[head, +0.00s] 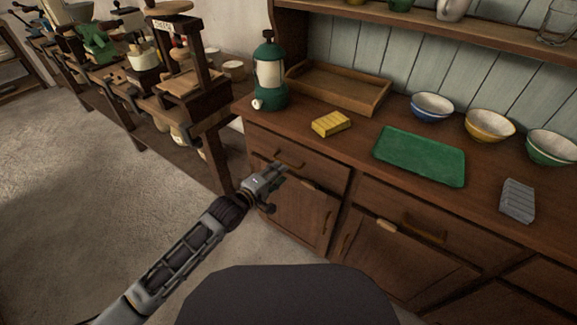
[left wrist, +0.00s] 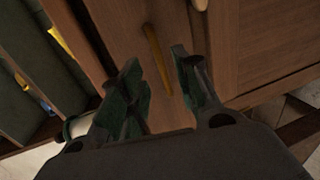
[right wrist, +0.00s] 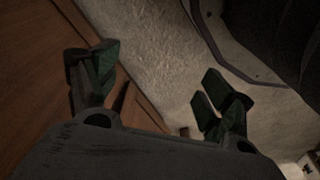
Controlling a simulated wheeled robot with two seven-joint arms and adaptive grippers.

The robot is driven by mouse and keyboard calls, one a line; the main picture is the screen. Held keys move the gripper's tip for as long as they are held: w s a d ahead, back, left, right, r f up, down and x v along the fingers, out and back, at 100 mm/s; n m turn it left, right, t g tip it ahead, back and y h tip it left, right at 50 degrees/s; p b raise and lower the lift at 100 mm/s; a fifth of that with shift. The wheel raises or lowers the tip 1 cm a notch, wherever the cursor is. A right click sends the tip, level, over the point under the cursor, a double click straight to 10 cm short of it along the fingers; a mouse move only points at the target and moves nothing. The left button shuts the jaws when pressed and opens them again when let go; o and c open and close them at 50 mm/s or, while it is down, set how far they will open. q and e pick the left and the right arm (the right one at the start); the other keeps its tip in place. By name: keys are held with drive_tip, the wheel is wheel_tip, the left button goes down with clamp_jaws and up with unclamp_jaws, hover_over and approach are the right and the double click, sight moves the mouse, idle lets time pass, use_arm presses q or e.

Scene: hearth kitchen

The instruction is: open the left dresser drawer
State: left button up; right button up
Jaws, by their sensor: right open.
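The left dresser drawer (head: 320,172) is a brown wooden front that looks flush with the dresser. Its bar handle (head: 290,161) shows just beyond my left gripper (head: 278,177). In the left wrist view the handle (left wrist: 157,58) lies ahead, between the two fingers of my left gripper (left wrist: 160,68), which stand apart. I cannot tell whether the fingers touch it. My right gripper (right wrist: 155,85) shows only in the right wrist view. It is open and empty, over the floor beside a wooden front.
The dresser top (head: 345,160) holds a green lantern (head: 269,75), a wooden tray (head: 340,88), a yellow block (head: 331,123), a green tray (head: 420,155), a grey block (head: 517,200) and bowls (head: 432,107). A workbench (head: 200,125) stands left. The floor (head: 90,190) is clear.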

sight(288, 165)
use_arm(q)
drive_tip(key=shift+x, duration=0.75)
drive_tip(key=shift+w+d+f+b, duration=0.1)
drive_tip(key=shift+w+d+b, duration=0.25)
drive_tip(key=shift+w, duration=0.2)
drive_tip(key=shift+x, duration=1.05)
drive_tip(key=shift+b+x, duration=0.35)
drive_tip(key=shift+x, duration=0.55)
use_arm(e)
drive_tip(key=r, duration=0.3)
drive_tip(key=a+r, duration=0.1)
drive_tip(key=r, duration=0.1)
drive_tip(key=shift+w+r, duration=0.15)
drive_tip(key=shift+w, duration=0.2)
drive_tip(key=shift+s, duration=0.1)
use_arm(q)
clamp_jaws()
use_arm(e)
drive_tip(key=shift+s, duration=0.1)
